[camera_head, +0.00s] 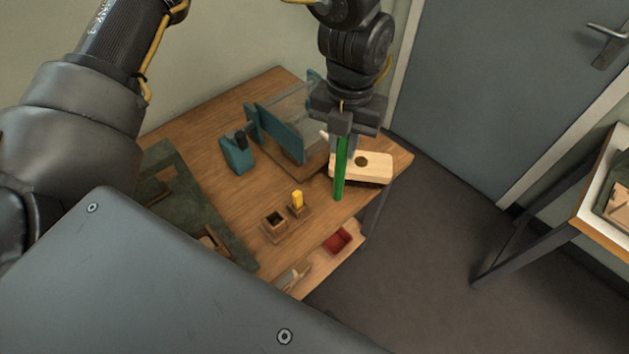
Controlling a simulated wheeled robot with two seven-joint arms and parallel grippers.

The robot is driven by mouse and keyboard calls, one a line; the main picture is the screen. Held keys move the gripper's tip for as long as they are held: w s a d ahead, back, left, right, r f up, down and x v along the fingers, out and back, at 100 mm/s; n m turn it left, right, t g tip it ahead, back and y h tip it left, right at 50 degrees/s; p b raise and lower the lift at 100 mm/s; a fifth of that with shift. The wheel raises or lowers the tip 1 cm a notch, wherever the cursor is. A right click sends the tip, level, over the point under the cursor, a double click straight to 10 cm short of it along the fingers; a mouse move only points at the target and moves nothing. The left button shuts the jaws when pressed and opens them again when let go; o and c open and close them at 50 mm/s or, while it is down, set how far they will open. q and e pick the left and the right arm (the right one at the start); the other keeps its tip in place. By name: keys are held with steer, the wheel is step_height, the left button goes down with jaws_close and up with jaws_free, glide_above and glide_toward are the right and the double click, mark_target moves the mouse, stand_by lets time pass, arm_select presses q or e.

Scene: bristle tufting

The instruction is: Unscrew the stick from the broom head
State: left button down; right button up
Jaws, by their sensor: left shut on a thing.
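My left gripper (343,137) points down over the right end of the wooden table and is shut on the upper part of a green stick (340,178). The stick hangs nearly upright. The broom head (375,162), a pale wooden block with dark bristles beneath, is at the table's right end. Its round hole shows empty on top. The stick is outside the hole and passes in front of the block's left end; I cannot tell if they touch. My right gripper is not in view.
On the table (208,188) are a teal clamp-like fixture (280,135), a teal block (237,155), a yellow peg (297,199) in a small wooden holder, an open wooden box (275,222) and a green mat (170,165). A red bin (337,240) is on the lower shelf.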

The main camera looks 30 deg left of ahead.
arm_select(q)
steer(key=w+a+f+p, duration=0.5)
steer(key=w+a+f, duration=0.4)
steer(key=f, duration=0.4)
steer(key=shift+a, duration=0.85)
steer(key=shift+f, duration=0.2)
steer(key=c, duration=1.6)
jaws_free()
